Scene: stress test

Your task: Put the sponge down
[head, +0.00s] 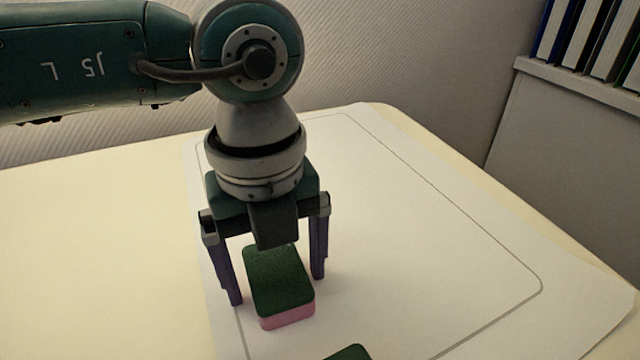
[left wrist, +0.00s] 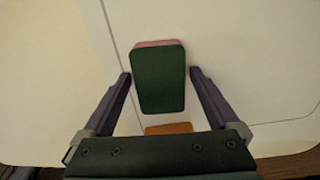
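The sponge (head: 279,278) has a dark green top and a pink lower layer. It appears to rest flat on the white sheet, and it also shows in the left wrist view (left wrist: 158,78). My left gripper (head: 277,290) points down over it, with one purple finger on each side. In the left wrist view narrow gaps show between the fingertips (left wrist: 161,72) and the sponge, so the gripper looks open and not holding it. My right gripper is not in view.
A white sheet (head: 430,250) with a thin outline covers part of the cream table (head: 100,250). An orange block (left wrist: 168,128) lies under the gripper. A dark green thing (head: 349,353) is cut off at the bottom edge. Binders (head: 590,35) stand at back right.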

